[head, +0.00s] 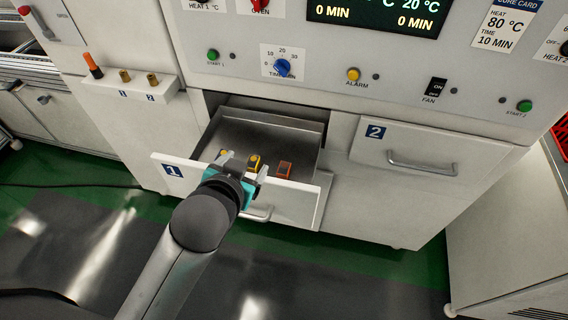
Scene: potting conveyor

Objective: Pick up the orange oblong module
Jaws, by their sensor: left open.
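The open drawer 1 (205,167) holds small modules near its front. An orange module (284,168) with a box-like shape lies in it, to the right of my left gripper. A yellow module (254,161) shows close by the fingers, and a small yellow piece (223,153) shows at the left finger. My left gripper (243,164) is open above the drawer's front edge. Its fingers point into the drawer, and its teal body hides part of the drawer front. I cannot tell whether a finger touches the yellow module. My right gripper is out of view.
Drawer 2 (437,150) is closed at the right. The control panel (330,60) with knobs and buttons rises behind the open drawer. A small ledge (132,92) at the left holds an orange-and-black piece (92,66) and two brass-coloured pieces. The drawer's rear is empty.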

